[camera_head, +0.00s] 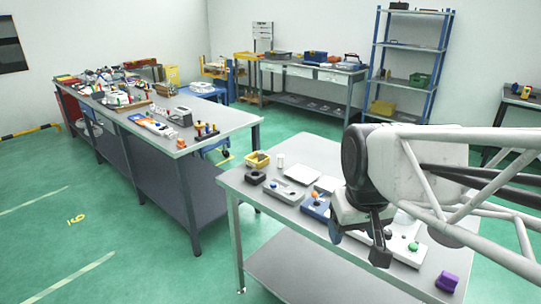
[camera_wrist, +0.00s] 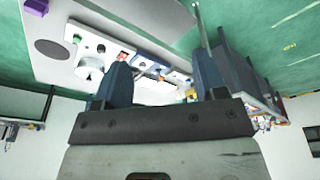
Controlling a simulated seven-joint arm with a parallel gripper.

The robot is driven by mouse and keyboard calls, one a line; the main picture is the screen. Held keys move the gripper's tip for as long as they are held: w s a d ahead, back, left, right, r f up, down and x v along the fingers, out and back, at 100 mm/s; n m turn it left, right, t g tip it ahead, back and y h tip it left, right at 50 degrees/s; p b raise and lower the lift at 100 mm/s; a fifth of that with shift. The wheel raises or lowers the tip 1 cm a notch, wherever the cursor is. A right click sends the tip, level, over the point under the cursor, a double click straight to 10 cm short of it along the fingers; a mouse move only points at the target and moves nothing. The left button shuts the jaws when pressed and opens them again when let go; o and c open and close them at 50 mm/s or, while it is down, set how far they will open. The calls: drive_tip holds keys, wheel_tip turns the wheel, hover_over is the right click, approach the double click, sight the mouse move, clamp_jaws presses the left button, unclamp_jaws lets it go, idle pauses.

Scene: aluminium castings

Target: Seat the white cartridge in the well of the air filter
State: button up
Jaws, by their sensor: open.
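A small white cylinder (camera_head: 281,160), which looks like the white cartridge, stands upright at the far left of the near table, beside a yellow bin. A grey casting (camera_head: 284,191) with a round recess lies in front of it, and a blue casting (camera_head: 316,206) lies to its right. I cannot tell for certain which piece is the air filter. My gripper (camera_head: 359,245) hangs over the right part of the near table, well away from the white cylinder. In the wrist view its two blue fingers (camera_wrist: 163,78) are apart with nothing held between them.
A yellow bin (camera_head: 258,160), a dark block (camera_head: 255,178) and a pale flat plate (camera_head: 302,175) lie on the near table (camera_head: 231,180). A white plate (camera_head: 408,246) with a green knob and a purple block (camera_head: 447,282) are at the right. My arm hides part of the table.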

drive_tip(key=w+r+n, duration=0.2)
drive_tip(key=w+r, duration=0.1)
drive_tip(key=w, duration=0.7)
drive_tip(key=w+r+n, duration=0.1)
drive_tip(key=w+r, duration=0.2)
drive_tip(key=w, duration=0.8)
drive_tip(key=n+g, duration=0.2)
drive_tip(key=n, duration=0.8)
hover_over(280, 155)
drive_tip(key=s, duration=0.1)
wheel_tip(280, 155, down, 24)
drive_tip(key=shift+f, duration=0.1)
drive_tip(key=shift+w+f, duration=0.2)
drive_tip(key=shift+w, duration=0.05)
drive_tip(key=shift+f, duration=1.3)
drive_tip(key=shift+f, duration=0.15)
drive_tip(key=shift+f, duration=2.45)
